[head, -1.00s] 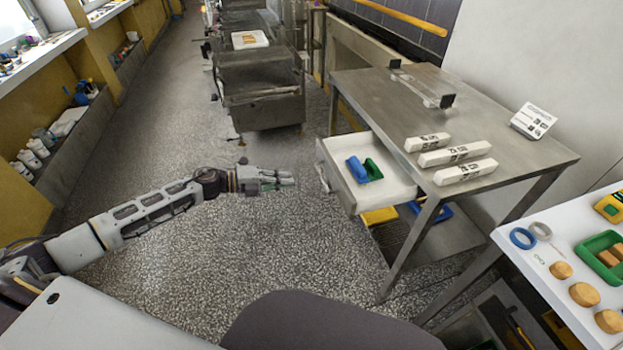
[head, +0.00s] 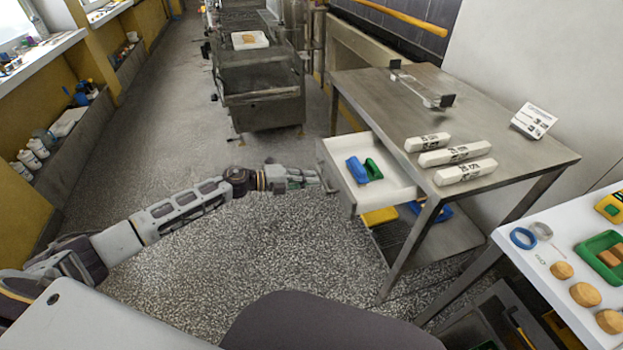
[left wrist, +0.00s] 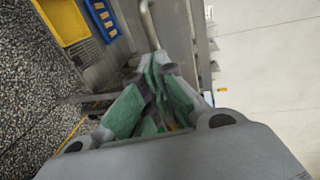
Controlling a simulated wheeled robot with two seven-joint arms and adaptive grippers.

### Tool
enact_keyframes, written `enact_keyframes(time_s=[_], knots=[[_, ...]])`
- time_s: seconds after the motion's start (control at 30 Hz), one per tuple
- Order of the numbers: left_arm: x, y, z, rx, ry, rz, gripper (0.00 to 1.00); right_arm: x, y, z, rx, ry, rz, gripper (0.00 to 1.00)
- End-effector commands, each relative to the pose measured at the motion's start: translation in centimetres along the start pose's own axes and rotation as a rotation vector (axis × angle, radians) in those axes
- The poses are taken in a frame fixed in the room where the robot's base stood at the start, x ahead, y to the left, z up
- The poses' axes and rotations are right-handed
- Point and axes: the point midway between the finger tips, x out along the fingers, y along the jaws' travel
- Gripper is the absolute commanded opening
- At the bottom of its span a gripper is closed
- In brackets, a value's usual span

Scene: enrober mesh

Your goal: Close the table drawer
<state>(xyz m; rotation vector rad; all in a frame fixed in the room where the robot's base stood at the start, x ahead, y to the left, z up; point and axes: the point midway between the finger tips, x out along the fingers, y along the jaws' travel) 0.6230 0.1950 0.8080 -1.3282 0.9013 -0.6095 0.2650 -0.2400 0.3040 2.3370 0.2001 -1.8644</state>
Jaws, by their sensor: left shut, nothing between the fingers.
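The table drawer (head: 338,180) is pulled out from the left side of the steel table (head: 500,120). A blue item (head: 356,170) and a green item (head: 373,169) lie in it. My left gripper (head: 316,180) is shut and empty, level with the drawer's front panel and just left of it. I cannot tell whether it touches the panel. In the left wrist view, the green-padded fingers (left wrist: 157,75) are together, with a curved metal handle (left wrist: 148,25) just beyond their tips. My right gripper is out of view.
Several white bars (head: 455,154) and a clear holder (head: 425,92) are on the tabletop. A yellow tray (head: 380,216) sits on the shelf below. A white side table (head: 535,275) with small objects stands at the right. The floor left of the drawer is clear.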

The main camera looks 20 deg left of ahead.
Motion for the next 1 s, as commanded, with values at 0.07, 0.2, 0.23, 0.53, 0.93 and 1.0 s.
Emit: enact_keyframes(time_s=[0.07, 0.2, 0.23, 0.53, 0.93, 1.0], knots=[[0.4, -0.1, 0.1, 0.001, -0.001, -0.002, 0.0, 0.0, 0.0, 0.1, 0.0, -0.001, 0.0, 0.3], [0.8, -0.1, 0.1, 0.002, -0.001, 0.0, 0.0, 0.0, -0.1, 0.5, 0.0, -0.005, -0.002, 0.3], [0.8, 0.0, 0.0, 0.002, -0.001, 0.0, 0.0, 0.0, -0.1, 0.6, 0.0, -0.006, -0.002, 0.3], [0.9, 0.0, 0.0, 0.001, 0.0, 0.0, 0.0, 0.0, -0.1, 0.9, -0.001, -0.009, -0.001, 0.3], [2.2, -0.5, 0.1, 0.002, 0.0, -0.002, 0.0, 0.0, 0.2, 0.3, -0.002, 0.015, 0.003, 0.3], [2.8, -0.6, 0.0, 0.001, 0.0, -0.002, 0.0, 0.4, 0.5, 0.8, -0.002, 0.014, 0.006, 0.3]])
